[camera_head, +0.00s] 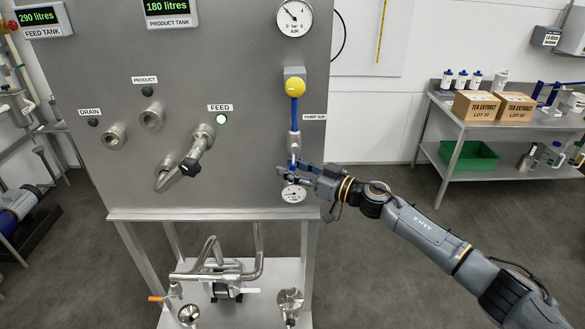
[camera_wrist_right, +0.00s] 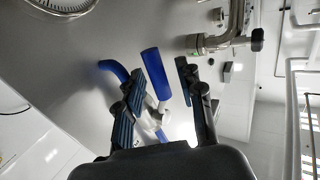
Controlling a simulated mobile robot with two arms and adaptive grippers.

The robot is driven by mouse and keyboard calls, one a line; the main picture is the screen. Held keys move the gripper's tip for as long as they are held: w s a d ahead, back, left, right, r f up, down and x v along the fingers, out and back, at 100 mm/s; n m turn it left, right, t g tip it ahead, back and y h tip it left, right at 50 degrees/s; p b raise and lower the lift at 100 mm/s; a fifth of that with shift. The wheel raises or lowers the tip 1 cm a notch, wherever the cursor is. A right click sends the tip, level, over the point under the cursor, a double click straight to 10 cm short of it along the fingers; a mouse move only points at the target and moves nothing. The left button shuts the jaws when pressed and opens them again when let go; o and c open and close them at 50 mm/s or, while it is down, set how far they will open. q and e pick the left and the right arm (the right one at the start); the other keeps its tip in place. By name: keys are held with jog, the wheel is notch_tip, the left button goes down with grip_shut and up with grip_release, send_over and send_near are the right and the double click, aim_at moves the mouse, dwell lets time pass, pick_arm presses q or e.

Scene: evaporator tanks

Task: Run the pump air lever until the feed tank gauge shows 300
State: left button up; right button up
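The feed tank gauge (camera_head: 39,17) in the head view reads 290 litres. The pump air line runs down the grey panel under the PUMP AIR label (camera_head: 314,117), with a blue hose and a metal valve. The blue pump air lever (camera_wrist_right: 154,74) shows in the right wrist view between and beyond the two fingers of my right gripper (camera_wrist_right: 160,76). The fingers are apart, and I see no clear contact with the lever. In the head view my right gripper (camera_head: 290,170) is at the valve and partly hides the lever. My left gripper is not in view.
A round dial (camera_head: 293,193) sits just below my right gripper. The FEED lamp (camera_head: 221,118) is lit; a black-tipped handle (camera_head: 190,167) sticks out left of the air line. A pump (camera_head: 226,290) stands below the panel. A bench (camera_head: 460,116) with boxes is at right.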

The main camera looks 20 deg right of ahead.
jog(key=shift+c, duration=1)
grip_shut()
jog(key=shift+a+f, duration=0.1)
